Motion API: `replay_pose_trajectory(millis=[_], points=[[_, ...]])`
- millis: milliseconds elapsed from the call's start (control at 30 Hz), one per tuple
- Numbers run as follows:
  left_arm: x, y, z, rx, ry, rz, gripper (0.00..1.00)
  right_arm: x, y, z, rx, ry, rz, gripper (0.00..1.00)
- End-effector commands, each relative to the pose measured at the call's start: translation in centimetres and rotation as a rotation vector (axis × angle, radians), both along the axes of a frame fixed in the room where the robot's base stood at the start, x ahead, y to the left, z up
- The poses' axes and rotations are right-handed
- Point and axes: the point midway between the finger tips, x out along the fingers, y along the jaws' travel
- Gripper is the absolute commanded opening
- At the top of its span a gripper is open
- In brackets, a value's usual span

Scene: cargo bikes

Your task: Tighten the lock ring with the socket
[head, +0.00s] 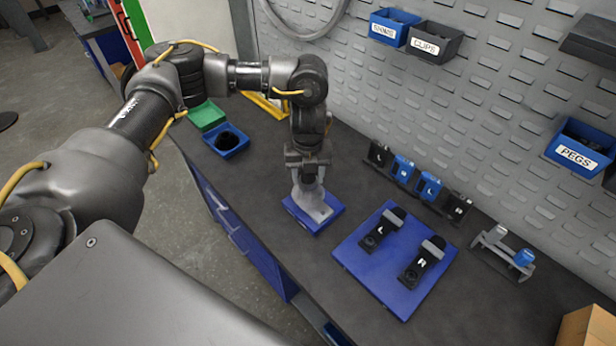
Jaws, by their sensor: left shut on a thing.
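My left gripper (311,188) points down over a small blue square base (331,212) on the bench. It is shut on a light grey piece (318,208) that stands at this base. I cannot tell whether this piece is the socket, and any lock ring under it is hidden. A small grey rack (497,262) at the right holds a blue-topped piece (524,257) and a pale-topped piece (495,234). My right gripper is not in view.
A blue plate (349,254) carries black fixtures marked L (376,240) and R (416,268). Several labelled black and blue holders (428,187) line the wall side. Open green (206,115) and blue (226,140) boxes sit behind the arm. A cardboard box (588,328) is at the lower right.

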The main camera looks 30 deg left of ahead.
Motion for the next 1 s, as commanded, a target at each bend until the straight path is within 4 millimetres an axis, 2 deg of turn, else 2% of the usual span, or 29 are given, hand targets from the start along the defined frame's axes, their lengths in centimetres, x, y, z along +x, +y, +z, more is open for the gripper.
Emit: replay_pose_trajectory(millis=[100, 200, 600, 900, 1000], points=[[-0.2, 0.0, -0.5, 0.001, 0.007, -0.169, 0.07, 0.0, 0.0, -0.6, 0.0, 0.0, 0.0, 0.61], [-0.3, 0.0, -0.4, 0.001, 0.008, -0.257, 0.07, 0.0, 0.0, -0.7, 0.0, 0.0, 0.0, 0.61], [-0.3, 0.0, -0.5, 0.0, 0.009, -0.324, 0.07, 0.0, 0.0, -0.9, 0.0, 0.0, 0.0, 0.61], [-0.3, 0.1, -0.5, -0.001, 0.008, -0.751, 0.07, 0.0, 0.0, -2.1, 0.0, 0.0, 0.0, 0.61], [-0.3, 0.1, -0.5, -0.001, 0.009, -0.826, 0.07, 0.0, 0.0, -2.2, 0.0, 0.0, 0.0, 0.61]])
